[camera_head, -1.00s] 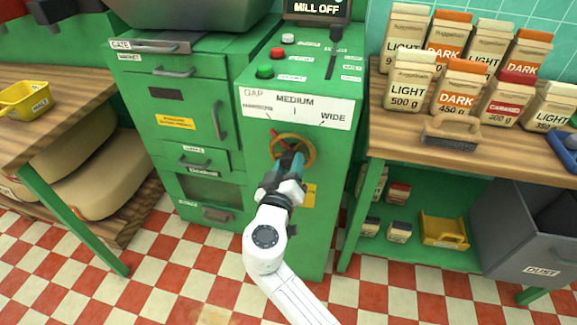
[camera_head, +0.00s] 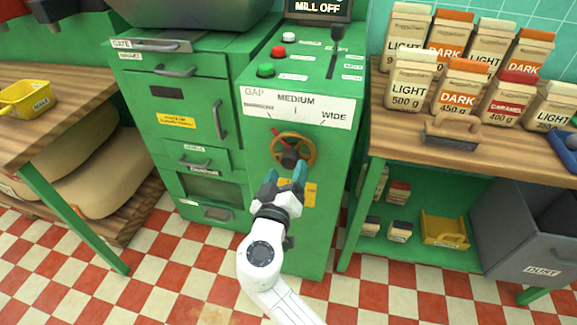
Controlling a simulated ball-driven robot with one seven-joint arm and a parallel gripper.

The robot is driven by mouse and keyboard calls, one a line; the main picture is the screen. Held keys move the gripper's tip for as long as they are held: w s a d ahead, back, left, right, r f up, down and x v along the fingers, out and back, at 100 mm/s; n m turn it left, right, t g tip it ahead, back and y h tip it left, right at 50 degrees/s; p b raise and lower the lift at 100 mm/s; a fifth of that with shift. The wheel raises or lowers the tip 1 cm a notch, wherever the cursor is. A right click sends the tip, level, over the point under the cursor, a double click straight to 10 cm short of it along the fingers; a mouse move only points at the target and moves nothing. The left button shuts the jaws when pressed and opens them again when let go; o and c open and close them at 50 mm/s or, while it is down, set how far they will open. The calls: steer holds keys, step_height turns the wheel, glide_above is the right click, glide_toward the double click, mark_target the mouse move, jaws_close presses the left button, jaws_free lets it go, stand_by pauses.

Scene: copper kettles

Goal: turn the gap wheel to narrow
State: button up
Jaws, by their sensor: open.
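The gap wheel (camera_head: 308,140) is a brass-coloured ring with a dark hub (camera_head: 289,159) on the front of the green mill cabinet. Above it is a white scale plate (camera_head: 297,107) marked GAP, with MEDIUM in the middle, WIDE at the right and a small, hard-to-read label at the left. A small red pointer seems to show at the wheel's upper left, toward the left label. My gripper (camera_head: 285,176) is just below and in front of the hub. Its two teal fingers are spread apart with nothing between them. It seems clear of the wheel.
Green, red and white buttons and a lever (camera_head: 334,48) are on the cabinet top, under a MILL OFF display (camera_head: 318,8). A wooden counter with packets (camera_head: 408,80) stands to the right, a yellow scoop (camera_head: 27,99) on the left table. The checkered floor in front is clear.

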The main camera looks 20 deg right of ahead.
steer(key=v, duration=0.7)
steer(key=shift+s, duration=0.25)
steer(key=shift+a, duration=0.15)
steer(key=s+d+f+m+g, duration=0.2)
steer(key=s+d+f+g, duration=0.5)
steer(key=d, duration=0.4)
steer(key=s+d+f+g+y, duration=0.2)
steer(key=s+d+f+y, duration=0.1)
steer(key=s+f, duration=0.3)
steer(key=s+d+f+g+y, duration=0.25)
steer(key=s+f, duration=0.25)
steer(key=s, duration=0.3)
steer(key=s+a+n+g+y, duration=0.25)
steer(key=s+y, duration=0.25)
steer(key=s, duration=0.4)
step_height(320, 180, up, 14)
steer(key=p, duration=1.4)
steer(key=shift+w+f, duration=0.15)
steer(key=shift+w, duration=0.2)
